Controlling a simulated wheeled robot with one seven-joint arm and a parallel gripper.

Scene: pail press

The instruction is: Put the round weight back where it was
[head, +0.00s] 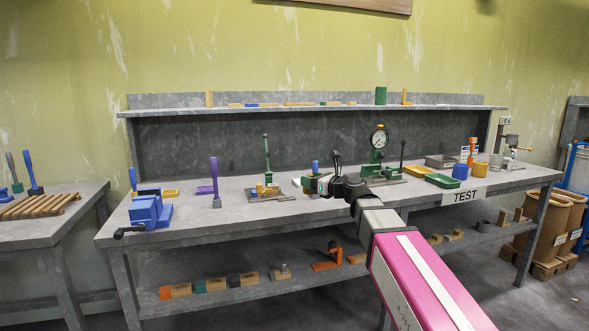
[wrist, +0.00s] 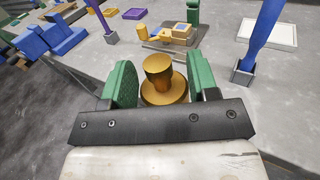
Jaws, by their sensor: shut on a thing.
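The round weight (wrist: 165,92) is brass-coloured, with a wide disc and a narrower knob on top. In the wrist view my gripper (wrist: 163,82) is shut on it, one green pad at each side. My gripper also shows in the head view (head: 313,184), over the front of the grey bench, where I cannot make out the weight. The gap between weight and bench is hard to judge.
A blue lever (wrist: 262,42) rises close to my gripper's right in the wrist view. A white tray (wrist: 268,33) lies behind it. A blue vise (head: 150,208) and purple lever (head: 215,182) stand left on the bench (head: 230,222). A green press with a gauge (head: 379,138) stands right.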

